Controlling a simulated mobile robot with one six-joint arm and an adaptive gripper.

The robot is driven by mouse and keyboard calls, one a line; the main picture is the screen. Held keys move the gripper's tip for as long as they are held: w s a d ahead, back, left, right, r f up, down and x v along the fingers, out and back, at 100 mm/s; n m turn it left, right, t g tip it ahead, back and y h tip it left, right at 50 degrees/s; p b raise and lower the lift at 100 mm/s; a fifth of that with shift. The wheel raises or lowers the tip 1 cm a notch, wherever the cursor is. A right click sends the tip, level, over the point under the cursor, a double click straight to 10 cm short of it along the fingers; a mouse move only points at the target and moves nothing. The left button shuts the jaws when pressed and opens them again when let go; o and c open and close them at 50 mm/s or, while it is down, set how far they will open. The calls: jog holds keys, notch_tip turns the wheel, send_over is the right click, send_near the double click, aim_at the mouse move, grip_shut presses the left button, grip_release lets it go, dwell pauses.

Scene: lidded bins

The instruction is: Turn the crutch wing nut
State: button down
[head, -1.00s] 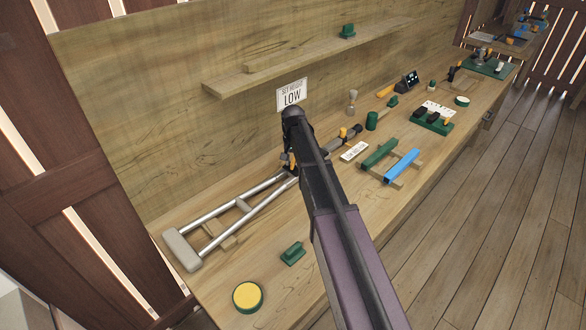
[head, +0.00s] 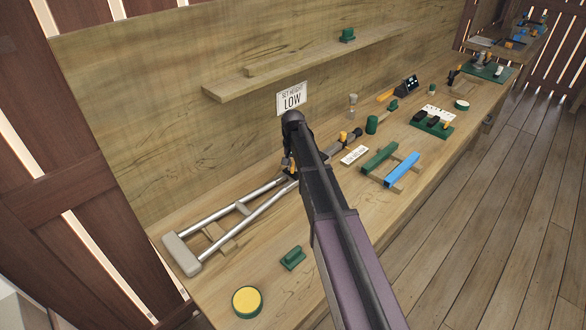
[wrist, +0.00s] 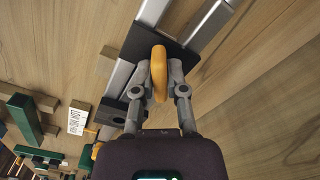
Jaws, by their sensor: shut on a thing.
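The crutch (head: 215,232) lies on the wooden bench, its grey padded end (head: 181,255) at the front left and its two silver tubes running back to the right. In the wrist view the yellow wing nut (wrist: 159,72) stands up by a dark block at the crutch's tubes (wrist: 205,28). My gripper (wrist: 161,75) is shut on the wing nut, one finger at each side of it. In the head view my gripper (head: 290,166) is mostly hidden behind my own arm, with a bit of yellow showing beside it.
Green and blue bars (head: 402,169) lie right of my arm. A yellow disc (head: 247,301) and a green block (head: 292,258) lie near the front edge.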

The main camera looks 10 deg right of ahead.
jog(key=shift+n, duration=1.7)
jog(key=shift+n, duration=2)
jog(key=shift+n, duration=2.1)
